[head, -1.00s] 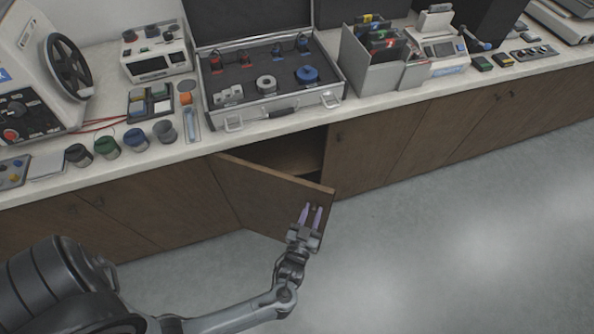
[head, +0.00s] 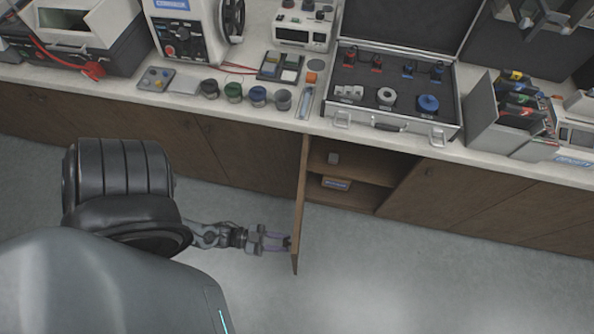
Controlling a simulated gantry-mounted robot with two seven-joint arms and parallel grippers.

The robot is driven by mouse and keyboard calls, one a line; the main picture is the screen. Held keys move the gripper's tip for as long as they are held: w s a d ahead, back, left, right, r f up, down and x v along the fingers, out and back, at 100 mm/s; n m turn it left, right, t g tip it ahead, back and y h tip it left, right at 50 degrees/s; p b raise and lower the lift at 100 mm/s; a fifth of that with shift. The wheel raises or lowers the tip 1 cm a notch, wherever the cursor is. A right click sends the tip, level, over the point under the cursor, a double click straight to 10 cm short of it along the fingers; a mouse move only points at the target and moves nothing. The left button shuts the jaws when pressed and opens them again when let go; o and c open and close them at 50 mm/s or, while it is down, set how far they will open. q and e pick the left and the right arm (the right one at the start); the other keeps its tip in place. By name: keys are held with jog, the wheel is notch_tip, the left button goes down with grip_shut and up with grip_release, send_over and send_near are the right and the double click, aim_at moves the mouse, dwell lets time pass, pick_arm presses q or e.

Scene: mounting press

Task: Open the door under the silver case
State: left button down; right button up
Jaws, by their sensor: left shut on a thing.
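The silver case (head: 385,128) lies open on the counter, its lid raised at the back. Below it the brown cabinet door (head: 299,215) stands wide open, seen almost edge-on and jutting out from the counter front. My left gripper (head: 282,243) is at the outer face of the door near its free edge, shut on the door's handle; the handle itself is mostly hidden by the fingers. The open cabinet (head: 350,170) shows a shelf.
Cups, a folder box (head: 510,125) and instruments crowd the counter. A closed door (head: 430,195) is to the right. The grey floor in front is clear.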

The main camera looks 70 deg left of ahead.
pick_arm(q)
jog(key=shift+s+a+m+g+h, duration=0.4)
jog(key=shift+s+a+h, duration=0.15)
jog(key=shift+s, duration=0.2)
jog(key=c, duration=0.8)
grip_release()
jog(key=shift+s+a, duration=0.1)
jog(key=shift+a, duration=0.05)
jog(key=v, duration=1)
jog(key=shift+s+a, duration=0.1)
jog(key=shift+s, duration=0.2)
